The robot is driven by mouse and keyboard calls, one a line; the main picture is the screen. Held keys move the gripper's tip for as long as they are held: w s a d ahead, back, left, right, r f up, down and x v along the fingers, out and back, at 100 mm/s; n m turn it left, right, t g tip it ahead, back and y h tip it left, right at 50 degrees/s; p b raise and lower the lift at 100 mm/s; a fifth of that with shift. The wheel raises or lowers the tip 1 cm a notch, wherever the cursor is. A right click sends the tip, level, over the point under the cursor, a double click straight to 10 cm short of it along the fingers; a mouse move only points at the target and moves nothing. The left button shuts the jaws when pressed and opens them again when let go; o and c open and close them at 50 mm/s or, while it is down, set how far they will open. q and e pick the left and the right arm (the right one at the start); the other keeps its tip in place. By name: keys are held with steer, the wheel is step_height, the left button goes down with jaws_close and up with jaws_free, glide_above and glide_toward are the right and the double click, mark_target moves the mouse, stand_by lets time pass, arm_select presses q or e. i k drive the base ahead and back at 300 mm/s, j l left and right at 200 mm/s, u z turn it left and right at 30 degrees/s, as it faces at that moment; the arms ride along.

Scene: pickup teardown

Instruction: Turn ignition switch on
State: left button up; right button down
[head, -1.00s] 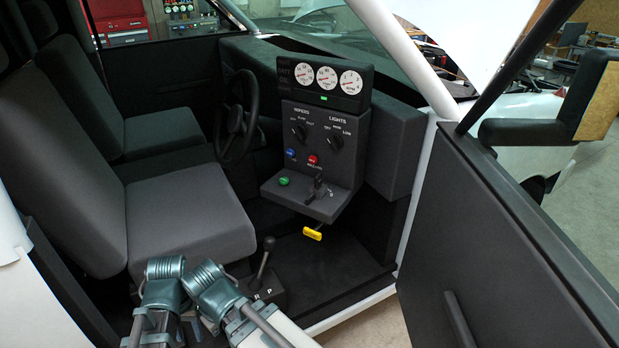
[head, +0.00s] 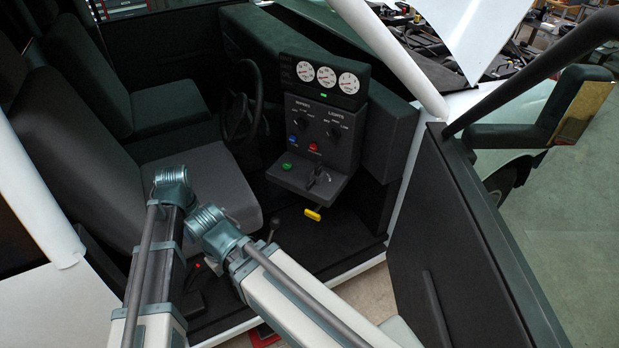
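The dash console (head: 320,120) stands right of the steering wheel in the open truck cab. On its lower shelf is a black switch with a raised handle (head: 320,177), which looks like the ignition switch; its label and setting are too small to read. A green button (head: 287,167) sits left of it, and a yellow handle (head: 312,214) hangs below the shelf. Both my arms come in at the bottom, with their teal joints in front of the seat, apart from the console. Neither gripper's fingers can be seen.
The steering wheel (head: 241,117) and grey seat (head: 190,195) are left of the console. A floor shift lever (head: 273,228) stands behind my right arm. The open door (head: 470,240) bounds the right side. Wiper and light knobs sit on the console face.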

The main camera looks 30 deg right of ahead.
mark_target(313, 179)
steer(key=i+l+z, duration=0.75)
